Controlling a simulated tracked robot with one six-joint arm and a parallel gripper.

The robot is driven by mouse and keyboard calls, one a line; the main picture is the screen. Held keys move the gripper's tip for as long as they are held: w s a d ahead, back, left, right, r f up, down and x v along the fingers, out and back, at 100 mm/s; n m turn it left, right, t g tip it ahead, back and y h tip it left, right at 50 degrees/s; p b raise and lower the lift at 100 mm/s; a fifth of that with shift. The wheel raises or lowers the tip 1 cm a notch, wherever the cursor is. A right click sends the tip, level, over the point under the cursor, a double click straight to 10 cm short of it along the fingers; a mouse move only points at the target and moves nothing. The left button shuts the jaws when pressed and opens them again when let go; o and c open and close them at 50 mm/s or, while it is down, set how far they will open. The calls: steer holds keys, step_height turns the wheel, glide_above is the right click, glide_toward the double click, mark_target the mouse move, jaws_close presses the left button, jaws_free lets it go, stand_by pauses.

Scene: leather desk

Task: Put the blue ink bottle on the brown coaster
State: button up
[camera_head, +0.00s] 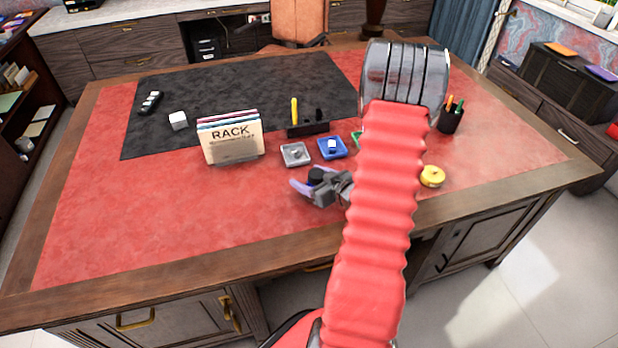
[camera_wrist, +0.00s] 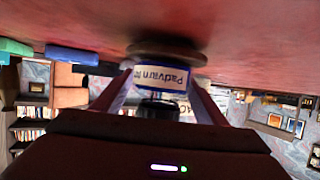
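The blue ink bottle (camera_wrist: 162,78) has a white label and a dark cap. In the wrist view it appears upside down, between the two purple fingers of my gripper (camera_wrist: 161,82). The fingers meet its sides and look shut on it. The brown coaster (camera_wrist: 150,49) is a round disc at the bottle's base; whether the bottle rests on it or is just above cannot be told. In the head view my gripper (camera_head: 312,180) is low over the red desk near its front edge, with the dark cap between the fingers. The coaster is not clear there.
A file rack (camera_head: 230,140) stands to the left. A grey tray (camera_head: 295,154), a blue tray (camera_head: 332,147) and a pen holder (camera_head: 307,128) lie behind my gripper. A yellow round object (camera_head: 433,176) and a pen cup (camera_head: 451,118) are right of my arm. The front left desk is clear.

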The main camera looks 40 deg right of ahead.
mark_target(322, 180)
steer(key=shift+r, duration=0.15)
steer(key=v, duration=1.2)
stand_by(0.8)
steer(key=shift+w+d+r, duration=0.1)
steer(key=shift+w+r, duration=0.1)
steer(key=shift+w, duration=0.25)
steer(key=w+r+g+h, duration=0.1)
steer(key=w+r, duration=0.1)
steer(key=w+r+g+h, duration=0.1)
steer(key=w+r+g, duration=0.1)
steer(key=w+r, duration=0.1)
steer(key=shift+w+r+n+h, duration=0.15)
steer(key=shift+r+n+h, duration=0.15)
steer(key=shift+n, duration=0.1)
steer(key=w+a+r+g+h, duration=0.1)
steer(key=w+a+r+g, duration=0.1)
steer(key=a+r, duration=0.6)
steer(key=s+a+r+g+y, duration=0.1)
steer(key=s+a, duration=0.3)
steer(key=a, duration=0.5)
steer(key=s+a+r+g+y, duration=0.1)
steer(key=s+a+r+y, duration=0.1)
steer(key=a, duration=0.7)
steer(key=s+a+r+y, duration=0.2)
steer(key=s+a+r, duration=0.2)
steer(key=a, duration=0.5)
steer(key=s, duration=0.2)
steer(key=shift+s+g, duration=0.3)
steer(key=shift+g, duration=0.1)
